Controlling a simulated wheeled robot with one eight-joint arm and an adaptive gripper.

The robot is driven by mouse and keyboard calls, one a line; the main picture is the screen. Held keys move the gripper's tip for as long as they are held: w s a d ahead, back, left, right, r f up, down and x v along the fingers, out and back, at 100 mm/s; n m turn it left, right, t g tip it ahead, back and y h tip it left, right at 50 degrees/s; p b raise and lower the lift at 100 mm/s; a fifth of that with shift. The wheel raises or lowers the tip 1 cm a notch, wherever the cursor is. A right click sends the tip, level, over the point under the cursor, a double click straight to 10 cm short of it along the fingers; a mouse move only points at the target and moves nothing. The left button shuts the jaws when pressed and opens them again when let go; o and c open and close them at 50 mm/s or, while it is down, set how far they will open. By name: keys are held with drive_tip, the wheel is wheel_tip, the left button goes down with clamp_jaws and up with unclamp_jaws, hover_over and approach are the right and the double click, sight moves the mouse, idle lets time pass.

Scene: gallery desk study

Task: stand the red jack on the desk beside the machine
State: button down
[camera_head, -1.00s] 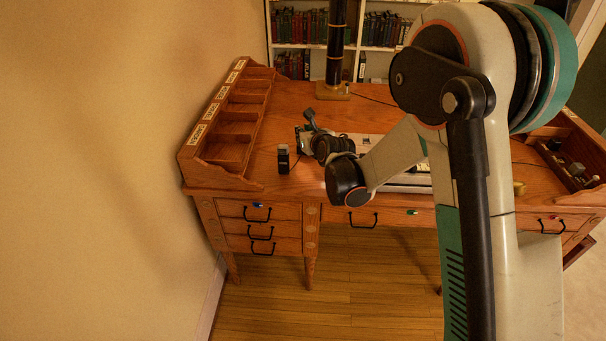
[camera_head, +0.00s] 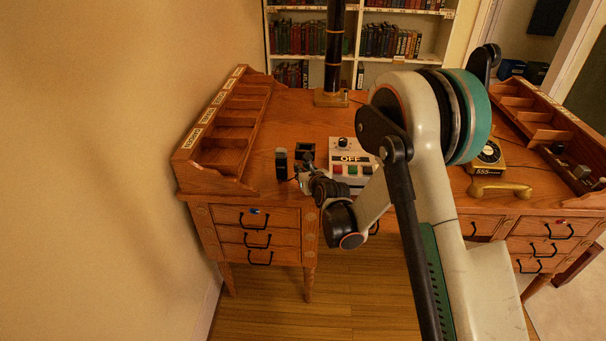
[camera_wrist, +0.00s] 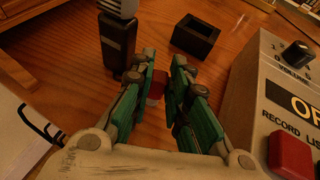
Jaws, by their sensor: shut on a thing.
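The red jack (camera_wrist: 156,86) shows as a small red piece between my fingertips in the wrist view; most of it is hidden by the green fingers. My gripper (camera_wrist: 163,92) is shut on it, low over the desk left of the machine; I cannot tell whether the jack touches the wood. In the head view my gripper (camera_head: 303,168) is small and dark, and the jack cannot be made out. The machine (camera_head: 351,157) is a pale box marked OFF with coloured buttons and a knob; its side (camera_wrist: 245,85) is right of my gripper in the wrist view.
A dark upright device with a grey top (camera_wrist: 117,40) stands close to my left finger. An open black box (camera_wrist: 195,37) sits just beyond the fingers. The desk (camera_head: 255,170) has bare wood around them. A telephone (camera_head: 488,153) is at the right.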

drive_tip(key=c, duration=1.5)
unclamp_jaws()
drive_tip(key=shift+c, duration=0.2)
drive_tip(key=s+d+r+n+g+h+p, duration=0.1)
drive_tip(key=s+d+r+n, duration=0.6)
drive_tip(key=s+r, duration=0.25)
drive_tip(key=s+d+r+n+g+h+p, duration=0.1)
drive_tip(key=s+d+r+n+p, duration=0.1)
drive_tip(key=s+d+r+n, duration=0.6)
drive_tip(key=s+d+r+n+g+h, duration=0.1)
drive_tip(key=s+d+r+n, duration=0.1)
drive_tip(key=s+n, duration=0.6)
drive_tip(key=s+d+r+n+g+h, duration=0.1)
drive_tip(key=s+d+n, duration=0.4)
drive_tip(key=s, duration=1.3)
drive_tip(key=r+n+g, duration=0.1)
drive_tip(key=n, duration=0.2)
drive_tip(key=shift+d+n+g+h, duration=0.2)
drive_tip(key=shift+n+g+h, duration=0.1)
drive_tip(key=shift+n+h, duration=0.1)
